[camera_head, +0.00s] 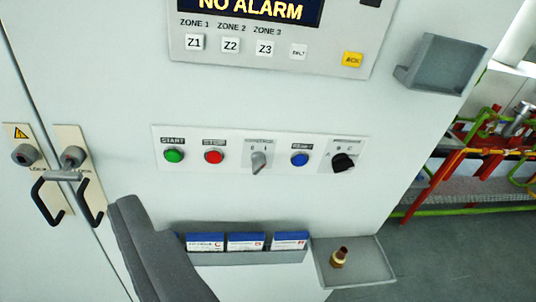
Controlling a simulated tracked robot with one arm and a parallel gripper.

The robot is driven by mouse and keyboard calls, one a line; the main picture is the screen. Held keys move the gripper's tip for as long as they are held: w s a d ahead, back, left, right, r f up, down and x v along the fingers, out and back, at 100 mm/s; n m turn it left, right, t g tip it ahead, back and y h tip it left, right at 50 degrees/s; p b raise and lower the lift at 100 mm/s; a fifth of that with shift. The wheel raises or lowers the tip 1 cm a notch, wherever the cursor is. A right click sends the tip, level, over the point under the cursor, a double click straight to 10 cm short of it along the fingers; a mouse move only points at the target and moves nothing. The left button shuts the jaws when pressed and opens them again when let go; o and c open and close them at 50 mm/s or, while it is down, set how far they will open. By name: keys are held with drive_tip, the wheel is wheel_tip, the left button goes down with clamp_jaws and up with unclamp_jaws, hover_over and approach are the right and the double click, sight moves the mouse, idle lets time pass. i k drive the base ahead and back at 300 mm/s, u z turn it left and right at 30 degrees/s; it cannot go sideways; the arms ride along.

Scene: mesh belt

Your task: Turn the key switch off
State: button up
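A key switch (259,161) with a silver-grey, key-like handle sits in the middle of the control strip (190,136), under a small label I cannot read fully. Its handle points roughly up and down, slightly tilted. My gripper (132,212) shows as a dark grey shape at the lower left, below and left of the switch and apart from it. I cannot make out two separate fingers, nor anything held.
The strip also has a green START button (174,156), red STOP button (214,157), blue button (299,159) and black selector (343,162). Below are a card rack (250,258) and tray (378,272). Door handles (50,205) are left; a grey box (440,66) protrudes upper right.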

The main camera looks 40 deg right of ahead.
sight(258, 159)
drive_tip(key=u, duration=0.75)
drive_tip(key=k, duration=1.15)
drive_tip(key=z, duration=0.75)
drive_tip(key=i, duration=1)
drive_tip(key=u, duration=0.05)
